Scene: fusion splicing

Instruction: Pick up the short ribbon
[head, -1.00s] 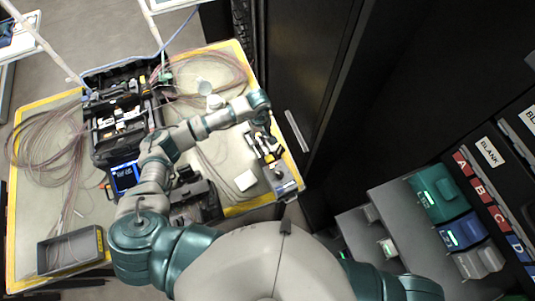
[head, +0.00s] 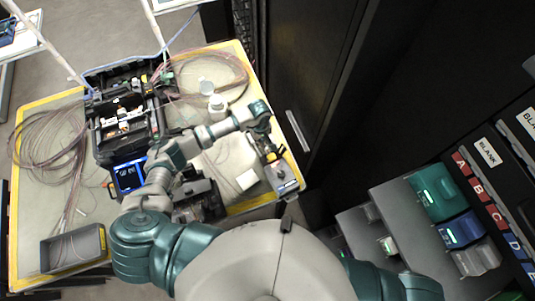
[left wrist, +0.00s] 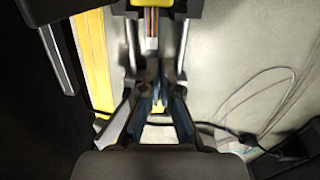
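The short ribbon (left wrist: 152,22) shows at the top of the left wrist view as a narrow strip of coloured fibres with a pale end, lying within a grey holder. My left gripper (left wrist: 161,72) has dark fingers with blue pads. A gap shows between its fingertips, and I see nothing held there. The tips are just below the ribbon's pale end in that picture; I cannot tell whether they touch it. In the head view the left gripper (head: 267,143) is over the grey device (head: 284,178) at the table's right edge, and the ribbon is too small to make out. My right gripper is out of view.
The yellow-edged table (head: 240,206) carries an open black splicer case (head: 125,145), coiled fibres (head: 45,145), a white bottle (head: 217,103), a white square (head: 246,179) and a grey tray (head: 73,250). A dark cabinet (head: 310,70) stands close on the right.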

